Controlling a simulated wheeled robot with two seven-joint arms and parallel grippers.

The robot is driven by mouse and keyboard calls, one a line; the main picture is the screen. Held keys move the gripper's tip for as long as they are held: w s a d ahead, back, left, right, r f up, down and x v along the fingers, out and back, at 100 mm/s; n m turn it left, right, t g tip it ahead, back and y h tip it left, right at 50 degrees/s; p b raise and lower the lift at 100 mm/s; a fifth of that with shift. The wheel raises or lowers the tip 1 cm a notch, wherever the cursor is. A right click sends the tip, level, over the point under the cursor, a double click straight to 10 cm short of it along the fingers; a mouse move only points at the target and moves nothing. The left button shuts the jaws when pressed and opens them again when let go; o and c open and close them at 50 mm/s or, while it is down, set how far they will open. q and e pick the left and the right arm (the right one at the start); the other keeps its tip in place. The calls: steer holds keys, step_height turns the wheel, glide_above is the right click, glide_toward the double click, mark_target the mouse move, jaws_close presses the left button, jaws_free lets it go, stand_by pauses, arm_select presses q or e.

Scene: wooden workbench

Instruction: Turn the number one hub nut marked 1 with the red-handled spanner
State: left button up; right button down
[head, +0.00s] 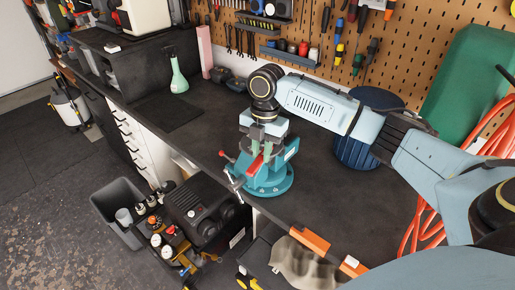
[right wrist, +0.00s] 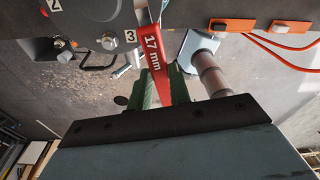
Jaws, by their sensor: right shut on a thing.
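The red-handled spanner (right wrist: 153,50), marked 17 mm, is between the green fingers of my right gripper (right wrist: 155,92) in the right wrist view. My right gripper (head: 258,150) is shut on it above the teal vise (head: 269,186) in the head view, where the red handle (head: 255,164) shows small. In the right wrist view a label 3 (right wrist: 130,37) is beside a metal nut (right wrist: 110,42), and a label 2 (right wrist: 54,5) is at the top left. I see no label 1. My left gripper is not in view.
A green spray bottle (head: 178,78) stands at the back left of the bench. A dark blue round thing (head: 358,150) is behind my right arm. Orange-handled things (head: 310,239) lie at the front edge. A grey bin (head: 121,210) is on the floor. The bench's left part is largely clear.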

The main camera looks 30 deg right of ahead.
steer(key=shift+s+d, duration=0.1)
steer(key=shift+s, duration=0.1)
steer(key=shift+s+d+f+n, duration=0.1)
steer(key=shift+s+d+n, duration=0.25)
steer(key=shift+n, duration=0.35)
steer(key=shift+s+d+n, duration=0.2)
steer(key=shift+s+n, duration=0.25)
steer(key=shift+n, duration=0.25)
steer(key=shift+s, duration=0.1)
steer(key=shift+s+d+f+n, duration=0.1)
steer(key=shift+s+d+n, duration=0.6)
steer(key=shift+n, duration=0.4)
steer(key=shift+g, duration=0.3)
